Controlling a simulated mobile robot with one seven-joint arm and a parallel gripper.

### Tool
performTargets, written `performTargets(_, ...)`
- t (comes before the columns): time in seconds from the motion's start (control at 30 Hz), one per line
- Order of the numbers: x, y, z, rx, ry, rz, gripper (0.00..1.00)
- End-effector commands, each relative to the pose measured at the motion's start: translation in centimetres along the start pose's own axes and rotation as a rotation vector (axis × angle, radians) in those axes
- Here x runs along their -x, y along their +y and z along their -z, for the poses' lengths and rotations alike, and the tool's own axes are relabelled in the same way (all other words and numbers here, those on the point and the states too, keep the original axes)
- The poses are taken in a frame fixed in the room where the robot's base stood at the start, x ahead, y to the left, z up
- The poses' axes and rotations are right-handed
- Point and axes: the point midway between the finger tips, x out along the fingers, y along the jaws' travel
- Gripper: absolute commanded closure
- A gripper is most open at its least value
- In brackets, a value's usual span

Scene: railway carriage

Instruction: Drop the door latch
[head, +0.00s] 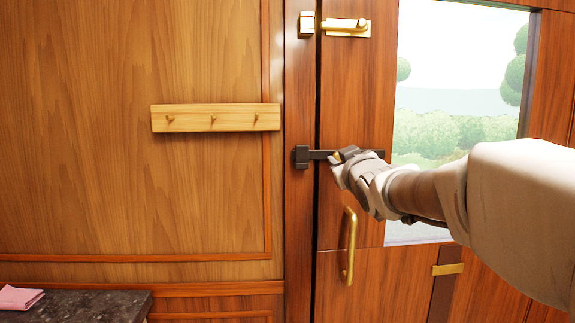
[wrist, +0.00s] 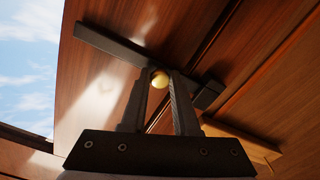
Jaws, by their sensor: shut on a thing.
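The door latch is a dark bar (head: 320,154) lying about level across the gap between the door and its frame. Its left end meets a dark catch (head: 301,157) on the frame; I cannot tell how deep it sits there. In the wrist view the bar (wrist: 118,47) runs down to the catch (wrist: 207,95). My gripper (head: 342,156) is at the bar and hides part of it in the head view. In the wrist view my gripper (wrist: 160,82) is shut on the small brass latch knob (wrist: 159,79), which sits between the fingertips.
A brass bolt (head: 345,27) is higher on the door (head: 355,90), and a brass pull handle (head: 350,245) is below the latch. A window (head: 450,80) is to the right. A wooden peg rail (head: 215,117) and a dark counter (head: 90,305) with a pink cloth (head: 18,297) are left.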

Motion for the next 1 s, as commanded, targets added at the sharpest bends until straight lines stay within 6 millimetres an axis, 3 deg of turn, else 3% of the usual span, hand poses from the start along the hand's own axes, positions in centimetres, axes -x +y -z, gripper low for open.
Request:
performTargets(0.37,-0.01,-0.12,-0.35,0.022,-0.005,0.001,1.00)
performTargets(0.4,-0.01,-0.12,-0.36,0.022,-0.006,0.001,0.69)
performTargets(0.57,-0.01,-0.11,-0.31,0.021,-0.004,0.001,0.42)
performTargets(1.0,0.94,-0.04,-0.13,0.020,-0.001,0.000,0.42)
